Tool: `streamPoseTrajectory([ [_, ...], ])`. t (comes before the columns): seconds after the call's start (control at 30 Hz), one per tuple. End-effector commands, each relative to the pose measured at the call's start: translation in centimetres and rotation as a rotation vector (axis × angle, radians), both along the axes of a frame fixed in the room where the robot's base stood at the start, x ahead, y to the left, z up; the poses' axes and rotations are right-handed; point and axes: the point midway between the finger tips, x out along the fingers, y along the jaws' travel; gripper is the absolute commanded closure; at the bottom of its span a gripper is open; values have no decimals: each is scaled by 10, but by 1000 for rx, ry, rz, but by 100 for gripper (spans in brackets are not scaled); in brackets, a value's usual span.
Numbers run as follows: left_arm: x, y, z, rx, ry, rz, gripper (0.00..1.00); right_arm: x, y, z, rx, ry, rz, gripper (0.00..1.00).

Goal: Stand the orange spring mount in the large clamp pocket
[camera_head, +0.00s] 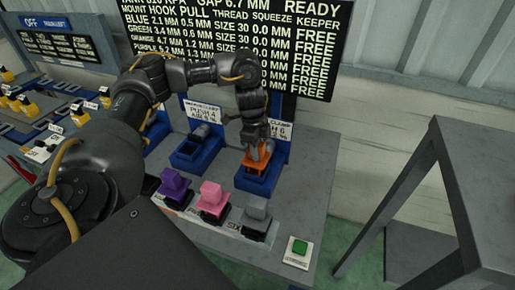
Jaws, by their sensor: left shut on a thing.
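The orange spring mount (256,165) is at the blue clamp pocket (258,186) on the right of the bench, below a partly covered white label. My left gripper (258,146) reaches down from above and is shut on the upper part of the orange mount. The mount looks roughly upright, with its lower part at the pocket's opening. I cannot tell whether it rests on the pocket's floor. The fingers and wrist hide part of the mount and of the fixture behind. My right gripper is not in view.
Purple (174,184), pink (212,197) and grey (257,207) mounts stand in a front row. Another blue fixture (188,156) is to the left. A green button (299,247) sits at the front right. A text board (240,40) stands behind; a grey table (470,190) is at right.

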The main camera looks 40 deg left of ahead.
Motion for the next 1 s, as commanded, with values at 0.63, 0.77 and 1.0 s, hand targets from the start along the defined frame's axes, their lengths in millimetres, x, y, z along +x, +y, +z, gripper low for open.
streamPoseTrajectory([
  [0.63, 0, 0, 2, 0, 0, 0, 48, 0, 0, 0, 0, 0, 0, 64],
  [0.77, 1, 2, 14, 1, -4, 0, 48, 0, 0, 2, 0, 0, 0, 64],
  [1.0, -1, 7, 58, 1, -6, 0, 48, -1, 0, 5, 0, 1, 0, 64],
])
